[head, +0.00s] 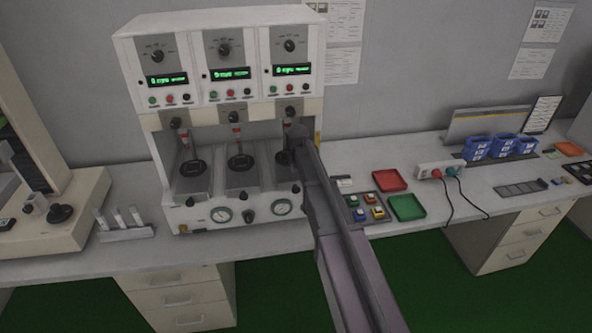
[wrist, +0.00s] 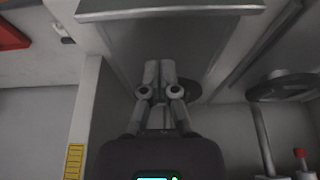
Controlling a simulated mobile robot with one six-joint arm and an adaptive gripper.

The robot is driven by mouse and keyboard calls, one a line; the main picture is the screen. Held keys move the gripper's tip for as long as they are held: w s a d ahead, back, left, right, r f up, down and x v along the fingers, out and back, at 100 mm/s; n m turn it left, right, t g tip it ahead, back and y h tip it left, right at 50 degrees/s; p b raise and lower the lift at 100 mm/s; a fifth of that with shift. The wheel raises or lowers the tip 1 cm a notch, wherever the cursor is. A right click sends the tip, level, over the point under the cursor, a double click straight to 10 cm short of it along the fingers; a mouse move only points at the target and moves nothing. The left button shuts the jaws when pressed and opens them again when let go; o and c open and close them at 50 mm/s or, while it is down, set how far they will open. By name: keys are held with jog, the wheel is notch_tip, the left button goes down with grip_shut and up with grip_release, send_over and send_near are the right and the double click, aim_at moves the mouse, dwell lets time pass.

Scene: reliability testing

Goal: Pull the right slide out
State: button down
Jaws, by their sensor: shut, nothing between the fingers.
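The white test machine (head: 215,95) has three bays, each with a grey slide carrying a dark round disc. The right slide (head: 284,178) is partly covered by my arm in the head view. In the wrist view the right slide (wrist: 125,38) is a grey plate with a raised lip at the top of the picture. My gripper (wrist: 158,66) is shut and empty over this slide, with its fingertips short of the lip. Its fingers partly cover the slide's disc (wrist: 190,90). I cannot tell whether the fingers touch the plate. My gripper (head: 284,158) is dark and small in the head view.
The middle slide (head: 243,179) and left slide (head: 193,184) stand beside it. A side wall with a yellow label (wrist: 74,160) is close to my gripper.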

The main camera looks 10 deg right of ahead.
jog(key=b+x, duration=0.2)
jog(key=shift+f, duration=0.3)
jog(key=shift+s+r, duration=0.1)
jog(key=shift+s, duration=1.85)
jog(key=shift+d, duration=0.25)
jog(key=shift+s+a, duration=0.25)
jog(key=shift+s, duration=0.05)
jog(key=s, duration=1.5)
jog(key=shift+s, duration=0.3)
jog(key=shift+w, duration=0.1)
